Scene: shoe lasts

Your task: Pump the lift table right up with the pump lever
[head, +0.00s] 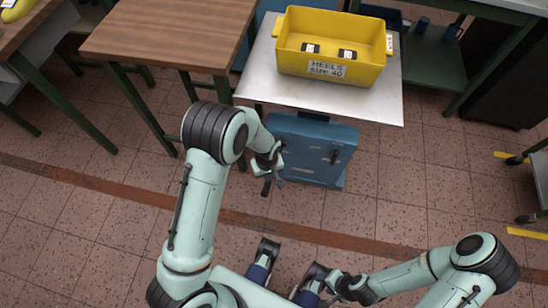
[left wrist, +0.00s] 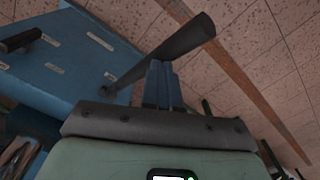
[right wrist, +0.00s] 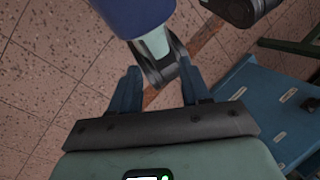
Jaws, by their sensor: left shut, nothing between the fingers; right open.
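The lift table has a pale top (head: 270,85) and a blue body (head: 312,143) below it. The pump lever (head: 266,187) is a dark rod with a thick grip. In the left wrist view the lever (left wrist: 178,40) slants out from the blue body (left wrist: 65,60), just past the fingertips. My left gripper (head: 279,181) is shut and empty beside the lever's grip; contact cannot be told. In the left wrist view its fingers (left wrist: 160,80) are together. My right gripper (head: 338,285) is open and empty, low in the head view, away from the lever; its fingers show in the right wrist view (right wrist: 160,85).
A yellow bin (head: 330,62) labelled "HEELS size 40" stands on the lift table's top. A dark handle (head: 334,157) sits on the body's right side. A wooden table (head: 168,35) with green legs stands to the left. The tiled floor in front is clear.

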